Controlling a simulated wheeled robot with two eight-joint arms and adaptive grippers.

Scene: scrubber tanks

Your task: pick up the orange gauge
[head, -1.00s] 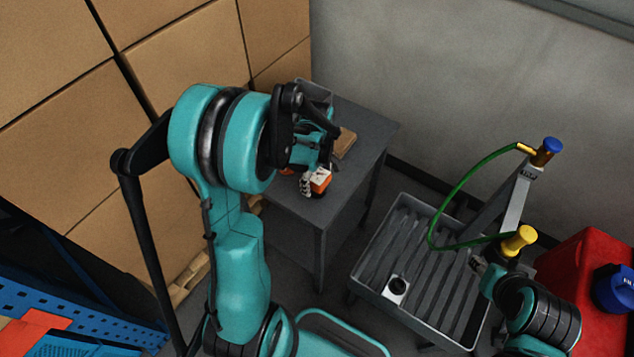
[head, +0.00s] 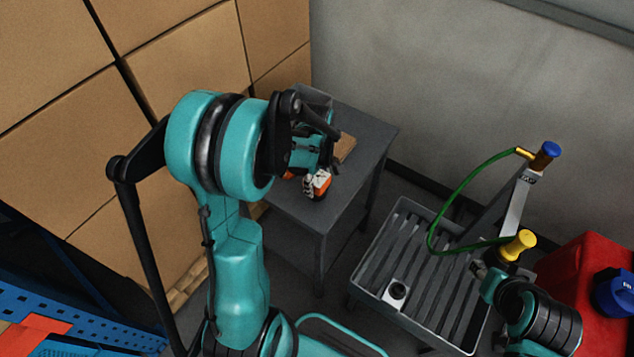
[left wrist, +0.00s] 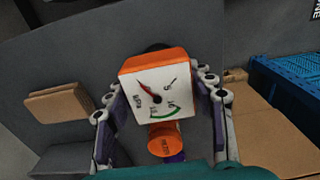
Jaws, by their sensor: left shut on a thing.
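The orange gauge (head: 320,184) shows in the head view at the grey table's front edge, its white face partly visible. In the left wrist view the gauge (left wrist: 158,88) is large and central, with its white dial, dark needle and green arc facing the camera. My left gripper (left wrist: 157,92) has one finger on each side of the gauge and is shut on it. In the head view my left gripper (head: 312,180) is mostly hidden behind its own wrist. I cannot tell whether the gauge touches the table. My right gripper (head: 483,268) is near the yellow-topped fitting, its fingers too small to read.
The grey table (head: 365,130) holds a brown block (head: 345,146) and a grey bin (head: 314,95). Stacked cardboard boxes (head: 190,60) stand close on the left. A slatted grey tray (head: 372,262) with a green hose (head: 455,196) and a red container (head: 560,270) lie to the right.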

